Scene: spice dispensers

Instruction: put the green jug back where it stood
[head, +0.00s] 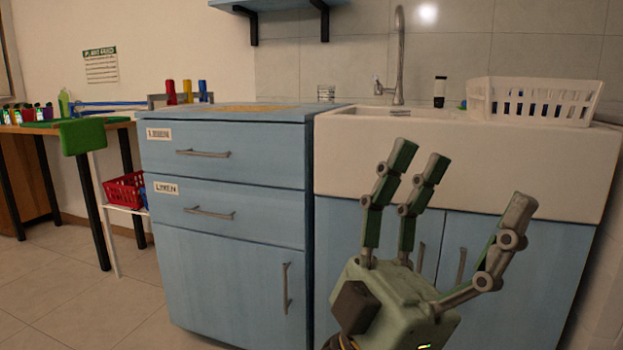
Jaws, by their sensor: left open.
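I cannot make out a clear green jug in the head view. A slim light green container (64,103) stands at the back of the wooden table on the far left; it is too small to tell whether it is a jug. My left gripper (466,185) is in front of the sink cabinet, fingers pointing up and spread wide. It is open, and nothing shows between its fingers. It is well apart from the green container. My right gripper is not in view.
Red, yellow and blue dispensers (187,91) stand at the back of the blue cabinet (225,230). A white basket (535,100) sits on the sink (440,155) edge. The floor at left is clear.

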